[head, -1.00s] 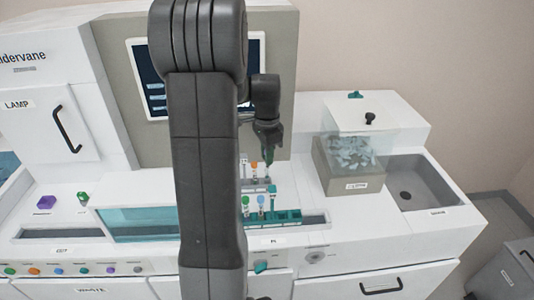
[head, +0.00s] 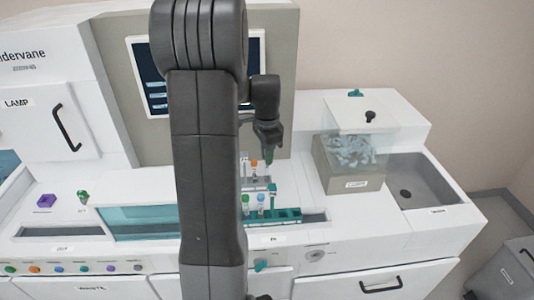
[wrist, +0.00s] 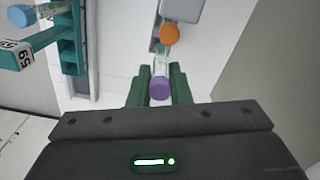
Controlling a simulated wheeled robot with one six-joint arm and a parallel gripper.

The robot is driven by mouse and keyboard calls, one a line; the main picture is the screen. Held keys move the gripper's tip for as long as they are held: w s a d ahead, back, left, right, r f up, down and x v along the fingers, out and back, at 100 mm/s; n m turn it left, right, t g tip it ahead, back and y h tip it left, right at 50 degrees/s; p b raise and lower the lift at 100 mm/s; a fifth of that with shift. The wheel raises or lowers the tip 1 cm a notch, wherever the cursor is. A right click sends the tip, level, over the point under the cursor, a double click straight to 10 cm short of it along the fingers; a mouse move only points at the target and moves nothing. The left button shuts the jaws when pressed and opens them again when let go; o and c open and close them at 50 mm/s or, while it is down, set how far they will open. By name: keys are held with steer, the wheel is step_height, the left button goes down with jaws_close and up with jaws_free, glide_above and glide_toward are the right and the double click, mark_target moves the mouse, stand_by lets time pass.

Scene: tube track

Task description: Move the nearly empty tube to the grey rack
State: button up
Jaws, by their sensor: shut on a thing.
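My gripper (head: 270,163) is above the back right part of the grey rack (head: 257,184). In the wrist view its green fingers (wrist: 160,92) are shut on a clear tube with a purple cap (wrist: 160,87). I cannot tell whether the tube's lower end is inside the rack, nor see its fill level. An orange-capped tube (wrist: 169,34) stands just beyond it; it also shows in the head view (head: 254,164), left of the fingers. The grey rack is partly visible at the top of the wrist view (wrist: 186,9).
A teal rack (head: 288,214) in front holds green-capped (head: 245,199) and blue-capped (head: 261,198) tubes and has an upright teal post. My arm hides much of the middle. A clear-lidded bin (head: 350,165) and a sink (head: 415,185) lie to the right.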

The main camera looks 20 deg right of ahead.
steer(key=shift+f, duration=0.15)
steer(key=shift+f+b, duration=0.35)
steer(key=shift+f, duration=0.1)
steer(key=shift+f, duration=0.25)
stand_by(0.5)
steer(key=shift+f+b, duration=0.4)
steer(key=shift+f, duration=0.05)
steer(key=o, duration=0.8)
steer(key=shift+r, duration=0.1)
